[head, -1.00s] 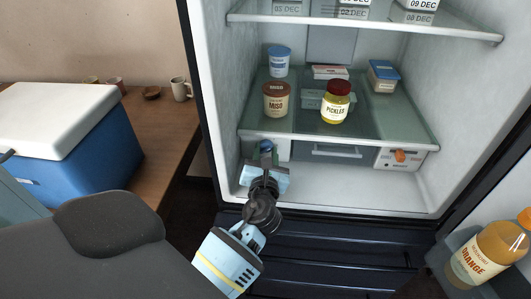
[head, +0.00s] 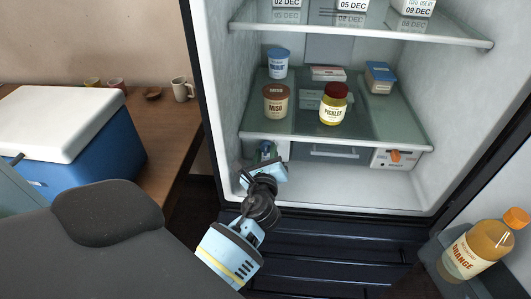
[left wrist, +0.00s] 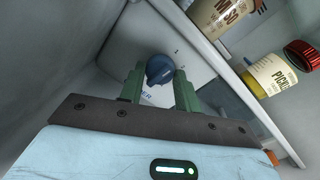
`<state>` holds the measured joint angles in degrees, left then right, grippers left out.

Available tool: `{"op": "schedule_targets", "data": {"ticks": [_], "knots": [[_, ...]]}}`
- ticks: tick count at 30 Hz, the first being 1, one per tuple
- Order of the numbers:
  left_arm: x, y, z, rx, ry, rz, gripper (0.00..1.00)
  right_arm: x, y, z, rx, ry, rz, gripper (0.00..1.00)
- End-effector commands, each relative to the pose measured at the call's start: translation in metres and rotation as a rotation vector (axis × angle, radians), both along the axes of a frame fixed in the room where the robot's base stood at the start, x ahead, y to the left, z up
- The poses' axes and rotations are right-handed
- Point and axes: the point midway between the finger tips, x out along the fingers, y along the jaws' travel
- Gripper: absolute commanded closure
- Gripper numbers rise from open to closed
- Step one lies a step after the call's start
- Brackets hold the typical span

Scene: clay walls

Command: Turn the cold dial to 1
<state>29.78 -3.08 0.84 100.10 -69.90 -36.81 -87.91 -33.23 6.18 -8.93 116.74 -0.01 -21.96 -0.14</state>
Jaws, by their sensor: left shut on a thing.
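The cold dial (left wrist: 160,69) is a dark blue round knob on a pale panel, low on the fridge's left inner side, and small marks show on the panel around it. In the head view the dial (head: 267,150) is small and partly covered by my gripper. My left gripper (left wrist: 159,83) has its green fingers on either side of the knob, shut on it; it also shows in the head view (head: 263,157), tilted, under the lower shelf. My right gripper is not in view.
A glass shelf (head: 350,138) above my gripper holds a miso tub (head: 276,101), a pickle jar (head: 333,105) and other tubs. A box with an orange knob (head: 394,157) is under its right end. An orange bottle (head: 478,250) stands in the door. The fridge floor (head: 340,185) is clear.

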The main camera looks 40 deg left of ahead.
Motion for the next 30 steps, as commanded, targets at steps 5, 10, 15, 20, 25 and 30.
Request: {"op": "schedule_targets", "data": {"ticks": [5,10,15,20,25,30], "knots": [[-0.0001,0.0006,0.0008,-0.062,-0.039,0.001,0.90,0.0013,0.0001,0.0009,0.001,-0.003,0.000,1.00],[-0.0002,0.0008,0.0008,-0.092,-0.057,0.001,0.90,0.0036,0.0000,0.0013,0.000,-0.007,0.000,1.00],[-0.0002,0.0008,0.0008,-0.102,-0.063,0.001,0.90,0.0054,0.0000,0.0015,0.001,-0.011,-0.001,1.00],[-0.0002,0.0007,0.0007,-0.103,-0.064,0.001,0.90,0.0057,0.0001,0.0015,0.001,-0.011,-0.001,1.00],[-0.0002,0.0007,0.0007,-0.103,-0.064,0.001,0.63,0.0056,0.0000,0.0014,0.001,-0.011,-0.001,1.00],[-0.0002,0.0005,0.0006,-0.102,-0.063,0.001,0.45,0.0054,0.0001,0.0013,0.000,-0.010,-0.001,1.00]]}}
